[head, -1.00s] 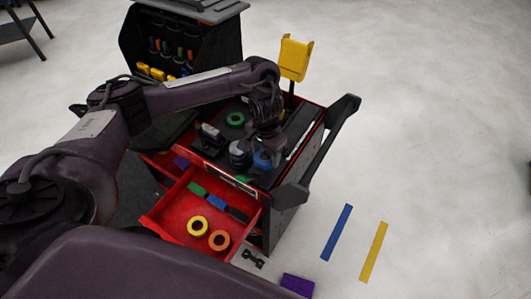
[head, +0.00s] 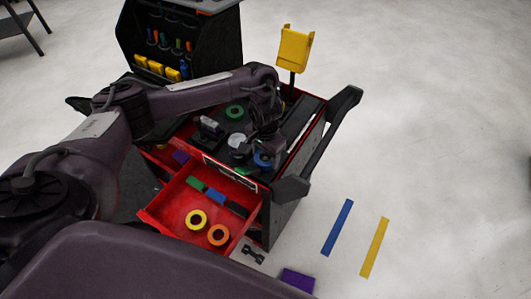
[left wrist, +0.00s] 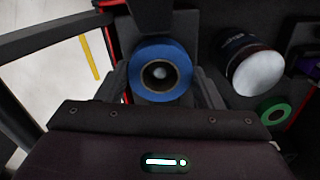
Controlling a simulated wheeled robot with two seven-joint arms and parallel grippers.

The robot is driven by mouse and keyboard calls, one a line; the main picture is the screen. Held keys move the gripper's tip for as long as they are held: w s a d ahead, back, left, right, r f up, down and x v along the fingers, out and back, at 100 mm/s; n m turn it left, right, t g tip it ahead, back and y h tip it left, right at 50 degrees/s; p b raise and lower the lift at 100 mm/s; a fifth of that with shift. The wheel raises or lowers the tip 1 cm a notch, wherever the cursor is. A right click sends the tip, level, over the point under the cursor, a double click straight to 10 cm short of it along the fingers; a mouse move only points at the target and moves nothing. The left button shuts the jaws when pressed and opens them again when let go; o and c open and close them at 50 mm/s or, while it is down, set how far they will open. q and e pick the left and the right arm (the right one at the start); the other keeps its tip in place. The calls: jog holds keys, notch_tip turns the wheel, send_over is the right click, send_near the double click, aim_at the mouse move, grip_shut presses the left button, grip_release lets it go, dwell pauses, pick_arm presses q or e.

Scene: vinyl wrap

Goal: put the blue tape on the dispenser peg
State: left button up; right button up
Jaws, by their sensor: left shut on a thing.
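The blue tape (head: 263,160) is a blue ring at the front right of the cart top. In the left wrist view the blue tape (left wrist: 142,56) lies between the fingers of my left gripper (left wrist: 162,88), which is shut on it. A grey rounded tip, likely the dispenser peg (left wrist: 159,72), shows inside the ring's hole. I cannot tell whether the ring is around the peg or above it. In the head view my left gripper (head: 263,150) hides much of this spot. The right gripper is not in view.
A dark can with a white top (left wrist: 258,72) stands close beside the gripper. A green tape (head: 234,112) lies farther back on the cart. The open red drawer (head: 170,213) holds a yellow tape (head: 196,220) and an orange tape (head: 218,235). A cart handle (head: 335,125) runs along the right.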

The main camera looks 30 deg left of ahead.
pick_arm(q)
jog(key=o, duration=1.1)
jog(key=shift+c, duration=0.2)
jog(key=shift+r, duration=0.15)
notch_tip(320, 180, up, 8)
jog(key=shift+f+p, duration=0.2)
jog(key=shift+p, duration=1.05)
